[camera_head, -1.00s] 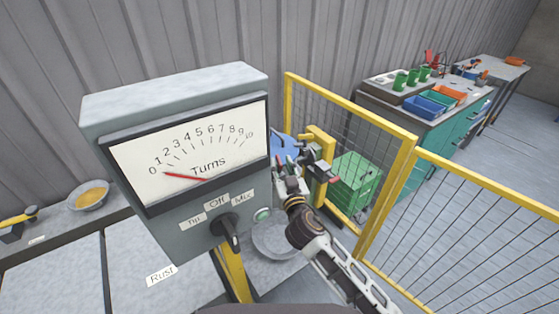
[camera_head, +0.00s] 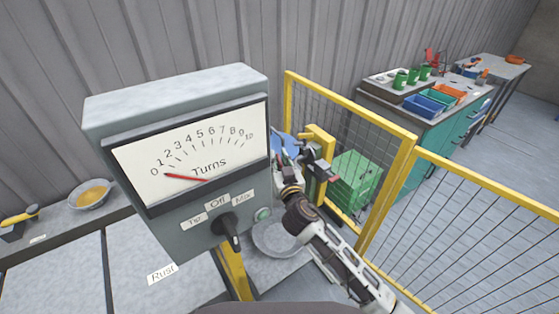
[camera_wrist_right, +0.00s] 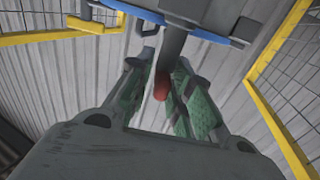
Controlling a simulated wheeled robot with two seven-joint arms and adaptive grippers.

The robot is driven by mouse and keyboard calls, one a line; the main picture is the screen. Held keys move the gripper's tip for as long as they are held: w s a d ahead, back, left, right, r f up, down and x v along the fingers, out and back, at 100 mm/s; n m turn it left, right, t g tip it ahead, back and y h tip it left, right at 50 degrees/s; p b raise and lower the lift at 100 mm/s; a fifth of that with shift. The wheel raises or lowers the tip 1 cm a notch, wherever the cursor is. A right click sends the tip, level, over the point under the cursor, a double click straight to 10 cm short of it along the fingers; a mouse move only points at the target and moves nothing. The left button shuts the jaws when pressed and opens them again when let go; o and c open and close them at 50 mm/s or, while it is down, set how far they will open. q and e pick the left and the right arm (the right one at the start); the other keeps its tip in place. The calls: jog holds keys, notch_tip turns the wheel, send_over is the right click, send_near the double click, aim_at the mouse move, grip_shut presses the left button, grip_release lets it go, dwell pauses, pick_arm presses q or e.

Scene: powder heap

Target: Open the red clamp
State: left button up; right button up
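The red clamp shows in the right wrist view as a dark grey lever with a red tip (camera_wrist_right: 162,84). The red tip lies between the fingers of my right gripper (camera_wrist_right: 160,95), with gaps visible at its sides. These green-padded fingers are open. In the head view my right gripper (camera_head: 287,168) is beside the yellow post, partly hidden by the meter box. A small red part (camera_head: 332,179) shows just right of it; I cannot tell if it belongs to the same clamp. My left gripper is not in view.
The grey "Turns" meter box (camera_head: 180,150) stands close at left and blocks part of the view. A yellow mesh fence (camera_head: 402,180) stands right of my arm. A metal bowl (camera_head: 275,238) sits below. A green crate (camera_head: 355,180) is behind the fence.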

grip_shut()
